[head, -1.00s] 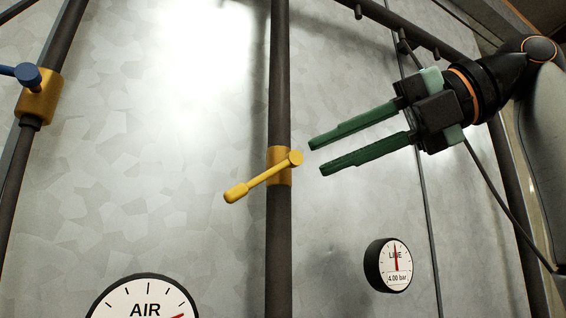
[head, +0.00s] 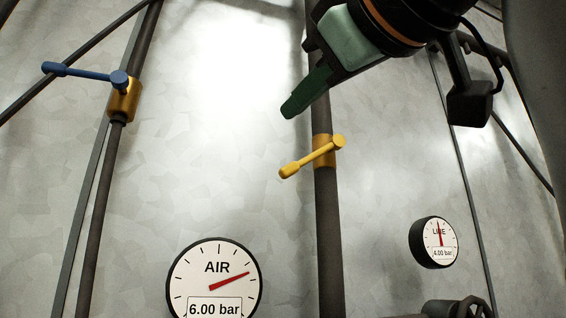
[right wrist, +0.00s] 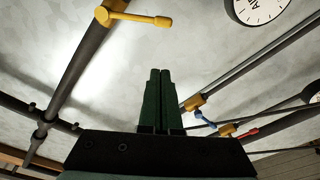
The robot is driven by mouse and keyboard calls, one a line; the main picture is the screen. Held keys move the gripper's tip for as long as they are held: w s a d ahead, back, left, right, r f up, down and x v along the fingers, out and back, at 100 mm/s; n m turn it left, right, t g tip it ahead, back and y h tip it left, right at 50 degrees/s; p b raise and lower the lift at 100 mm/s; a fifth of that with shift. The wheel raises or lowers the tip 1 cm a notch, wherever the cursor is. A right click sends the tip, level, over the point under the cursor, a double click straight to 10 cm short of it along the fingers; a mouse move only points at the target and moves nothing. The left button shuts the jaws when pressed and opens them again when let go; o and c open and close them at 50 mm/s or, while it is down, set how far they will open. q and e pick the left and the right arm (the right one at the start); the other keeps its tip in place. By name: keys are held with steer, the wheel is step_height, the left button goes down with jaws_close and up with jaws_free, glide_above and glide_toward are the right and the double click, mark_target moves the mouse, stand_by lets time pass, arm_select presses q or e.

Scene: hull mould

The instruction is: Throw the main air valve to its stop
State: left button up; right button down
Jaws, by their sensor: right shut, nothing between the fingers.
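A yellow valve lever (head: 312,158) is on a brass body on the middle pipe, slanting down to the left. It also shows in the right wrist view (right wrist: 138,17). A blue valve lever (head: 85,74) is on a brass body on the left pipe, pointing left, and shows small in the right wrist view (right wrist: 206,121). I cannot tell from labels which is the main air valve. My right gripper (head: 292,108) is shut and empty, above and left of the yellow lever's pivot, apart from it. Its shut fingers also show in the right wrist view (right wrist: 161,75). My left gripper is not in view.
The AIR gauge (head: 216,281) reads 6.00 bar. The LINE gauge (head: 436,242) reads 4.00 bar. A dark handwheel (head: 472,307) is at the lower right. A red lever (right wrist: 247,133) shows in the right wrist view.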

steer(key=r+p+x, duration=0.1)
steer(key=p+x, duration=0.3)
steer(key=x, duration=0.6)
steer(key=shift+m, duration=0.4)
steer(key=d+f, duration=0.1)
steer(key=f, duration=0.1)
steer(key=d+f+b, duration=0.1)
steer(key=f, duration=0.1)
steer(key=shift+s+d, duration=0.1)
steer(key=shift+s, duration=0.1)
steer(key=shift+d, duration=0.1)
steer(key=shift+d+f+n, duration=0.1)
steer(key=shift+f+n, duration=0.15)
steer(key=shift+n, duration=0.25)
